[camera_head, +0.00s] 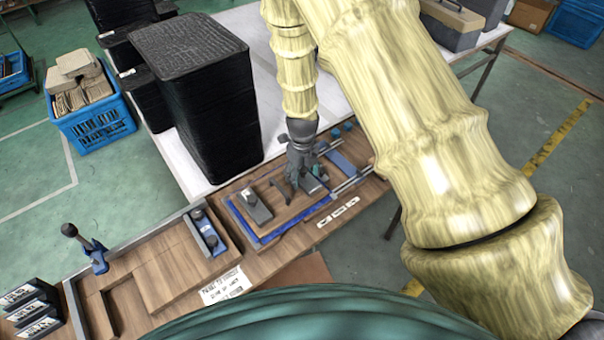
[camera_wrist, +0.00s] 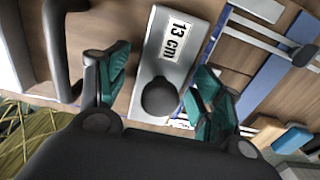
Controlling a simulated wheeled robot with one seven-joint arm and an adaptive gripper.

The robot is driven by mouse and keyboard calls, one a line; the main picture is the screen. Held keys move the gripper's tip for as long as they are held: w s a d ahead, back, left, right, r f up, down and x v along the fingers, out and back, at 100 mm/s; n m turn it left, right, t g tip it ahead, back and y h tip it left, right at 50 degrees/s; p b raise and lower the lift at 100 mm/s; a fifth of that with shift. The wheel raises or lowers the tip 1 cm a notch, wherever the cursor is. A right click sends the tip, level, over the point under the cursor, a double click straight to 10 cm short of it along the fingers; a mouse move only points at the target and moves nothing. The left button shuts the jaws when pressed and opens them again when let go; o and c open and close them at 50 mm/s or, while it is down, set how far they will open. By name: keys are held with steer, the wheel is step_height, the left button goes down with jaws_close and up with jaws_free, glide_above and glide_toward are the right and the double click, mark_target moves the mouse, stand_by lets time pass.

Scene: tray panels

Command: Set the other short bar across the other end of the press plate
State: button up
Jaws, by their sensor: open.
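A grey short bar labelled "13 cm" (camera_wrist: 183,62) with a round black knob (camera_wrist: 158,97) lies between my fingers in the wrist view. My gripper (camera_wrist: 158,92) is open, with one teal finger on each side of the knob; I see no clear contact. In the head view my gripper (camera_head: 306,178) is low over this bar (camera_head: 313,184), at the right end of the wooden press plate (camera_head: 285,203). The gripper partly hides the bar there. Another grey bar (camera_head: 255,207) with a dark knob lies across the plate's left end. Blue edging (camera_head: 237,222) shows around the plate.
Metal rails (camera_head: 345,184) and a blue strip (camera_head: 341,163) lie right of the plate. A blue piece with dark knobs (camera_head: 207,234) sits to the left. A tall black stack (camera_head: 205,95) stands behind on the white table. The wooden tray (camera_head: 160,272) at left has empty recesses.

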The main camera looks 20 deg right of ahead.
mark_target(302, 168)
steer(key=shift+r+b, duration=1.9)
steer(key=shift+r, duration=4.25)
